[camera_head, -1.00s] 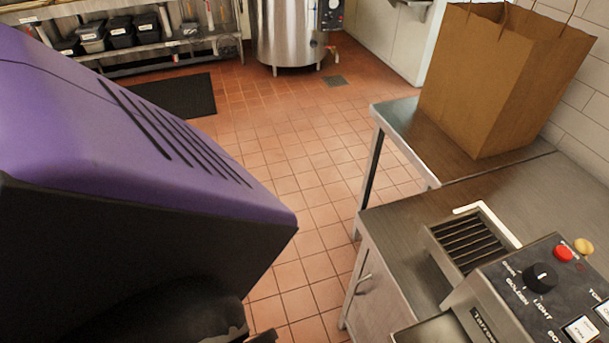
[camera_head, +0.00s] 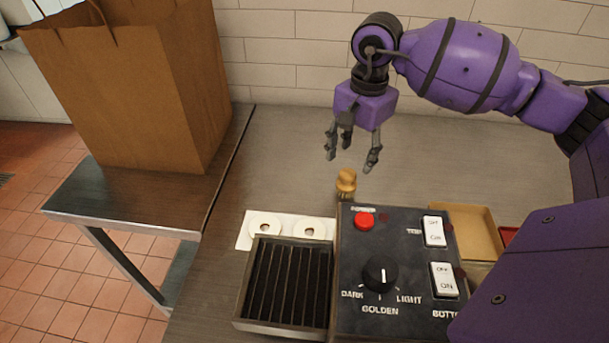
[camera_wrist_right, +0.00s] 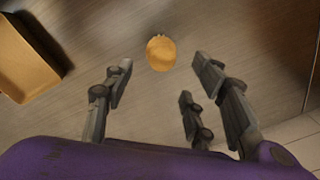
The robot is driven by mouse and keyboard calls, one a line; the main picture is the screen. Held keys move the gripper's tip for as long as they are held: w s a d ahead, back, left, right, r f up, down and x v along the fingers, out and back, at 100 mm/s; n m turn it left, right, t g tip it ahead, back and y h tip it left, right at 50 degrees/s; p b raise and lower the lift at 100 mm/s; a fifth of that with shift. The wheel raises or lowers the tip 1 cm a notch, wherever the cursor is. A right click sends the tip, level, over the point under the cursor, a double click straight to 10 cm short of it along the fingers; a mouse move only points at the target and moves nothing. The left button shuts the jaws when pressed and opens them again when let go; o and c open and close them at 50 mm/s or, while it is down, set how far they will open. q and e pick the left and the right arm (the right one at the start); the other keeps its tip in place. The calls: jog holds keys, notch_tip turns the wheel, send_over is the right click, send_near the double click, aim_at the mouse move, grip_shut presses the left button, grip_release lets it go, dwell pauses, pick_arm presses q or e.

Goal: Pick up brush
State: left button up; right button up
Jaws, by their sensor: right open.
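A small tan, wooden-looking piece (camera_head: 346,184), which seems to be the brush, stands on the metal counter just behind the toaster's control box. Only its upper part shows there. In the right wrist view it is a round yellow-tan top (camera_wrist_right: 161,53) seen from above. My right gripper (camera_head: 351,162) points down above and slightly behind it, fingers spread and empty. In the wrist view the piece lies just beyond the gap between the fingertips (camera_wrist_right: 162,70), apart from them. My left gripper is not in view.
The toaster control box (camera_head: 385,260) and slotted grate (camera_head: 288,285) stand in front. A brown paper bag (camera_head: 130,90) stands left. A cardboard tray (camera_head: 468,232) lies right. The back counter is clear.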

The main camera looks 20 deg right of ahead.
aim_at(350, 174)
jog(key=shift+g, duration=0.3)
notch_tip(350, 174, down, 9)
jog(key=shift+s+a+r+p, duration=0.1)
jog(key=shift+a+r+p, duration=0.05)
jog(key=shift+p, duration=0.5)
jog(key=c, duration=1.2)
notch_tip(350, 174, up, 10)
jog(key=shift+r+b, duration=0.1)
jog(key=shift+b, duration=0.45)
